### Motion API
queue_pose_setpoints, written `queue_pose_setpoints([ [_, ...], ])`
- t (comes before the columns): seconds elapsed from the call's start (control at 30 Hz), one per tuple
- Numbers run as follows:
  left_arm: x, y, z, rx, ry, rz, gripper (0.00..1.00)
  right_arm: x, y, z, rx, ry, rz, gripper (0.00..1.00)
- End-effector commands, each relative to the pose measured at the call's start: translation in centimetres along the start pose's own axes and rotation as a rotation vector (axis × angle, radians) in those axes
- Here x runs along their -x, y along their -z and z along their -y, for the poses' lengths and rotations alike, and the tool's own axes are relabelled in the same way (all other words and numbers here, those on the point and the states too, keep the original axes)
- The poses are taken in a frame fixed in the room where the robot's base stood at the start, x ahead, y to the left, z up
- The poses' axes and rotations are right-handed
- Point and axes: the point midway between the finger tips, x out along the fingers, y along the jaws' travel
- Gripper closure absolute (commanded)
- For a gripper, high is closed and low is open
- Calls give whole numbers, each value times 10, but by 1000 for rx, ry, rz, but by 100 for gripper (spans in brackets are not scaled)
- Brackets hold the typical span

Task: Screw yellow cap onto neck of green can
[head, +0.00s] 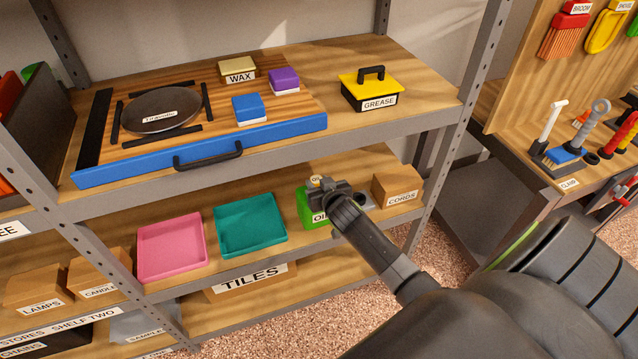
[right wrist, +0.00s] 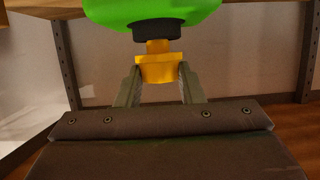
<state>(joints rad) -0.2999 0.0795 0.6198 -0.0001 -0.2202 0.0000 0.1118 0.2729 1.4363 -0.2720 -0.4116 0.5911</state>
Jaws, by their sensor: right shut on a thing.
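The green can (head: 307,207), its label partly hidden, stands on the middle shelf between the teal tray and the cords box. My right gripper (head: 322,187) is over its top and covers part of it. In the right wrist view the can (right wrist: 150,12) is at the top edge, with a black collar (right wrist: 156,31). My right gripper is shut on the yellow cap (right wrist: 158,70), one finger on each side. A narrower yellow part lies between the cap's wide part and the collar and appears to meet the collar. I cannot tell how the threads sit. My left gripper is out of view.
A teal tray (head: 284,239) and pink tray (head: 173,278) lie left of the can; a cords box (head: 398,188) is close on its right. The shelf above holds a grease box (head: 371,91) and a blue-fronted drawer (head: 290,131). A grey post (head: 452,150) stands right.

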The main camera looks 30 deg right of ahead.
Motion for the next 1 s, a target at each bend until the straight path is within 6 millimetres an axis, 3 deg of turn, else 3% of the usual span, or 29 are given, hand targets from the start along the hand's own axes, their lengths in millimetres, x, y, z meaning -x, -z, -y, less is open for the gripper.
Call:
queue_pose_setpoints([
  [0.47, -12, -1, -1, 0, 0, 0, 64, -5, -12, 0, 0, 0, 0, 97],
  [0.5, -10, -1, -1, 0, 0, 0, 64, -4, -11, 0, 0, 0, -1, 62],
  [0.67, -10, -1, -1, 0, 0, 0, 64, -4, -11, 0, 0, 0, 0, 41],
  [1.0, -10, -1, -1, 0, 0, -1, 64, -2, -11, 0, 0, 0, 0, 40],
])
